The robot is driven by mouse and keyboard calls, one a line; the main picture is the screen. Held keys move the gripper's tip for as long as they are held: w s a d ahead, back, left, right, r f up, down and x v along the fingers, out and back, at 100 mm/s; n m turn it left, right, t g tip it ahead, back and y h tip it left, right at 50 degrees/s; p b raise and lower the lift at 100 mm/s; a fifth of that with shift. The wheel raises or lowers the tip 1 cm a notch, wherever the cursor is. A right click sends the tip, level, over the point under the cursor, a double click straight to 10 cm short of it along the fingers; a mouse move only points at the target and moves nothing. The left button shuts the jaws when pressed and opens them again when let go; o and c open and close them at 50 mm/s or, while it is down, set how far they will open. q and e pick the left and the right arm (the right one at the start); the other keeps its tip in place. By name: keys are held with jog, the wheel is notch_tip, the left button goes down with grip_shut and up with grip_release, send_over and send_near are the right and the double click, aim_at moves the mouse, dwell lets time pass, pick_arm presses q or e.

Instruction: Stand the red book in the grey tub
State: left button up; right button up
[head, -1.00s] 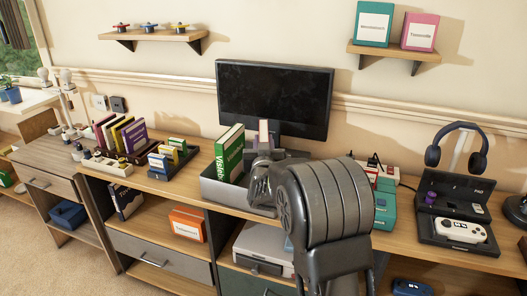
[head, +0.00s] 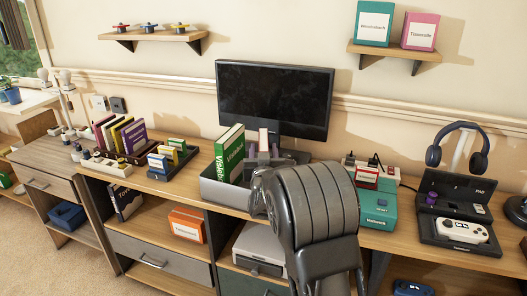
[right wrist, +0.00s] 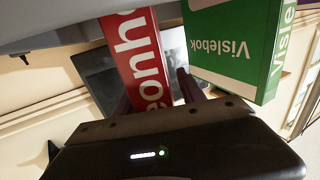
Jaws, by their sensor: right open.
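The grey tub (head: 222,191) stands on the desk in front of the monitor. A green book (head: 230,152) stands in its left part. The red book (head: 263,139) stands upright at the tub, right of the green book; its lower part is hidden in the head view. In the right wrist view the red book (right wrist: 138,58) shows its white lettering beside the green book (right wrist: 235,50). My right gripper (right wrist: 158,96) is open, with its fingers on either side of the red book. My right arm covers the tub's right end. My left gripper is not in view.
The monitor (head: 275,100) stands behind the tub. A rack of books (head: 122,138) is to the left. A teal box (head: 377,208), a power strip (head: 384,172) and a black case with a controller (head: 460,232) are to the right.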

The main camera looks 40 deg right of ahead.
jog(key=shift+r, duration=0.1)
jog(key=p+v, duration=0.2)
jog(key=v, duration=1)
